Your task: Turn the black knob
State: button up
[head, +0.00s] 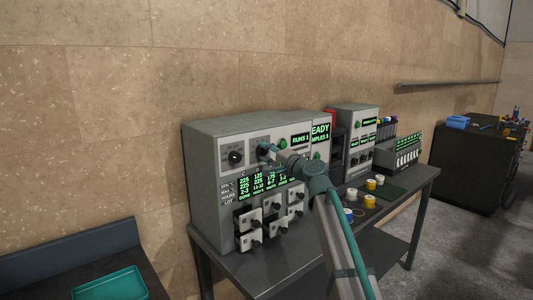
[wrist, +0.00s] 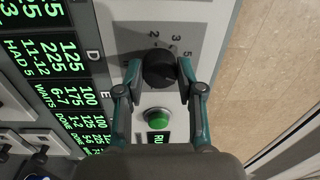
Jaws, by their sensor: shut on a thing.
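The black knob (wrist: 158,67) sits on a light panel with a numbered dial around it, in the upper middle of the wrist view. My gripper (wrist: 160,74) has one finger on each side of the knob and is shut on it. In the head view my gripper (head: 268,153) is at the upper front of the grey press machine (head: 205,185) and hides the held knob. A second black knob (head: 236,157) stands free on a panel to its left.
A green button (wrist: 158,120) lies between my fingers, near the knob. Green-lit displays (wrist: 62,65) are beside the panel. Several drawers (head: 250,241) with dark handles stick out below. Yellow and white rolls (head: 371,185) lie on the bench (head: 412,192) to the right.

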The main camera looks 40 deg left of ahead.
dwell(0.3)
jog(key=o, duration=1.2)
jog(key=shift+c, duration=0.2)
jog(key=shift+d, duration=0.1)
jog(key=v, duration=1.2)
jog(key=shift+w, duration=0.1)
